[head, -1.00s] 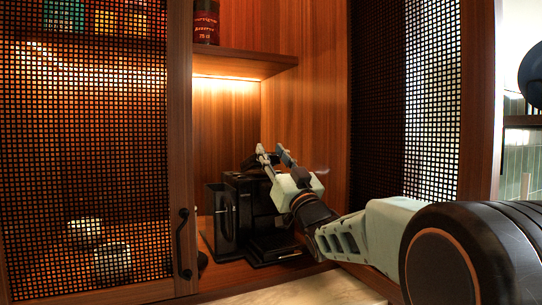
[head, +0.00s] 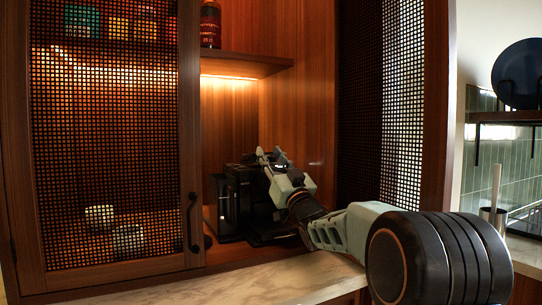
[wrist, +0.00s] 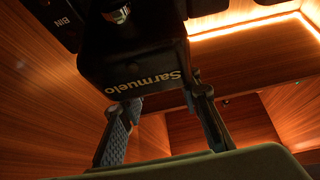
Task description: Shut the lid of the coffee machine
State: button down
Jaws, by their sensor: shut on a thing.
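The black coffee machine (head: 232,207) stands in the wooden cupboard niche in the head view. My gripper (head: 270,156) is at its top right side, with the arm reaching in from the right. In the wrist view, my gripper's fingers (wrist: 158,110) are on either side of a black part with upside-down "Sarmuelo" lettering, which looks like the coffee machine's lid (wrist: 135,55). My gripper is shut on this part. The lid's hinge and exact angle are hidden or too dark to tell in the head view.
A mesh door (head: 110,150) with a black handle (head: 194,222) stands left of the niche, and another mesh panel (head: 385,110) stands right. A shelf (head: 245,62) with a dark bottle (head: 210,24) is above. A marble counter edge (head: 230,283) runs in front.

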jog(key=shift+w+f, duration=0.1)
jog(key=shift+f, duration=0.25)
jog(key=c, duration=1.5)
grip_release()
jog(key=shift+c, duration=0.2)
jog(key=shift+o, duration=0.7)
jog(key=shift+a+r, duration=0.1)
jog(key=v, duration=1.2)
